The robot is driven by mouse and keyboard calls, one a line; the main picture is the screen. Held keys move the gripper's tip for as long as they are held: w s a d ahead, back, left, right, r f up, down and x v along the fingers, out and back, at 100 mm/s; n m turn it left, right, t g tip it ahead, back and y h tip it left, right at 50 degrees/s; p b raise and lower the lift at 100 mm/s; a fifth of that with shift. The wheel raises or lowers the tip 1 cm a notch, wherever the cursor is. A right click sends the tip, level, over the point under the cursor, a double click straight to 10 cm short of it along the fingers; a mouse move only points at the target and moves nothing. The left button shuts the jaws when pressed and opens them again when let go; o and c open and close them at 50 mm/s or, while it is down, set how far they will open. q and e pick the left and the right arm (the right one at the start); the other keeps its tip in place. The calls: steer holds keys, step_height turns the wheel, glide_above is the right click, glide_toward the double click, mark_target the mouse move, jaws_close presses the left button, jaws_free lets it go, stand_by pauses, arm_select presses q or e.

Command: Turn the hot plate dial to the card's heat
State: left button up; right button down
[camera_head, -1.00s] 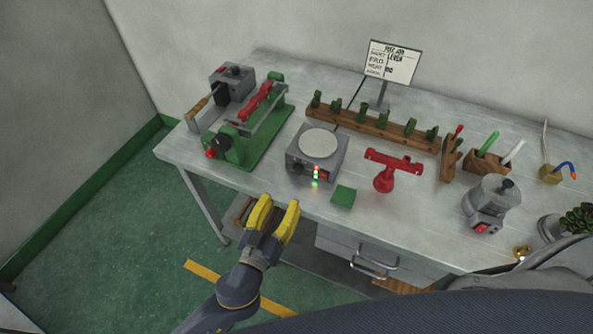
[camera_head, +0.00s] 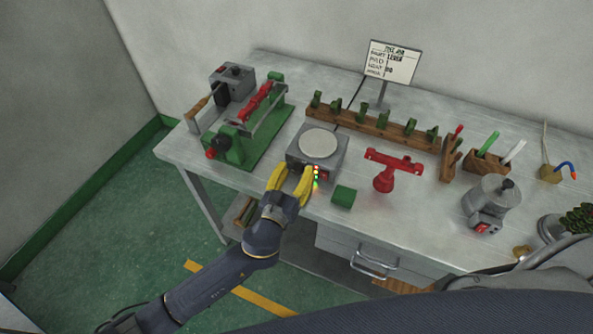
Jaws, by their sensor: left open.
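The hot plate (camera_head: 330,156) is a grey box with a round pale top, near the front edge of the bench. Small green, yellow and red lights (camera_head: 317,177) show on its front. My left gripper (camera_head: 291,173) has yellow fingers and is open at the left part of the hot plate's front. The fingers hide that part, and I cannot see the dial or tell whether they touch it. The white card (camera_head: 391,62) stands upright on a post at the back; its writing is too small to read surely. My right gripper is not in view.
A green block (camera_head: 343,196) and a red stand (camera_head: 384,180) are right of the hot plate. A green and red machine (camera_head: 236,146) is on the left. A wooden rack (camera_head: 376,128) lies behind. A grey pot (camera_head: 492,198) stands on the right.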

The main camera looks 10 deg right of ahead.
arm_select(q)
steer(key=shift+w, duration=0.1)
steer(key=shift+c, duration=0.5)
jaws_close()
